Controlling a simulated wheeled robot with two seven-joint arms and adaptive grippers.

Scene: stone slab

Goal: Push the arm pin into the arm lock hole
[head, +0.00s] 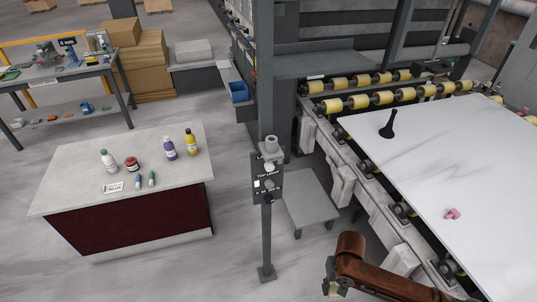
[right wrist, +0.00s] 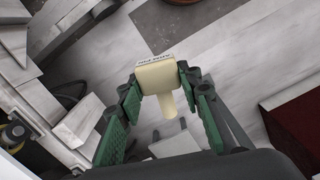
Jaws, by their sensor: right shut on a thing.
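My right gripper (head: 331,284) is at the bottom of the head view, right of centre, at the end of my brown arm. In the right wrist view its green-padded fingers (right wrist: 158,82) are closed on the cream arm pin (right wrist: 168,103). The pin has a blocky head with small dark lettering on its far edge, too small to read surely. A narrower round shank points down the picture. The pin hangs clear of any surface. I cannot make out the arm lock hole in either view. My left gripper is not in view.
A grey post (head: 267,235) with a labelled control box (head: 267,180) stands mid-picture. A low grey step (head: 312,203) is beside it. A white slab (head: 440,165) lies on the roller conveyor at right. A counter (head: 75,190) with bottles stands at left.

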